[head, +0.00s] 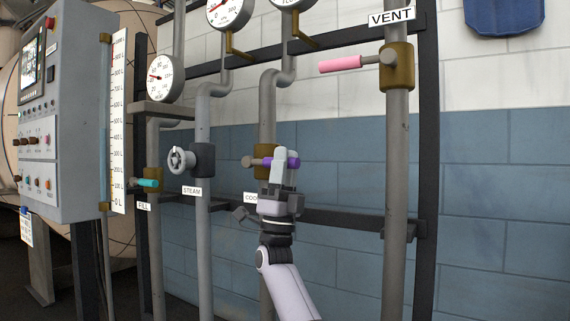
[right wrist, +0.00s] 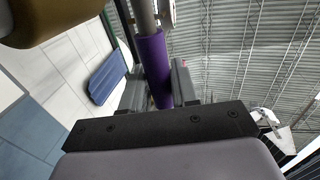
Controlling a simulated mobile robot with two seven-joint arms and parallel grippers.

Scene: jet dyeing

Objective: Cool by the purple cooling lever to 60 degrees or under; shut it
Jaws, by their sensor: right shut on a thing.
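The purple cooling lever (head: 293,162) lies about level on its brass valve in the head view, its grip to the right of the hub. My right gripper (head: 284,170) is shut on the purple grip from below. In the right wrist view the purple cooling lever (right wrist: 153,68) runs between the two fingers of the right gripper (right wrist: 158,88). The sign under the valve is partly hidden by my gripper. Round dials (head: 229,10) with red needles stand above; the top ones are cut off, and I cannot read a temperature. My left gripper is not in view.
A pink vent lever (head: 341,64) sticks out left from the pipe to the right. A steam handwheel (head: 181,160) and a teal fill lever (head: 149,184) are on the left. A grey control panel (head: 65,110) stands at far left. Dark rails cross behind the pipes.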

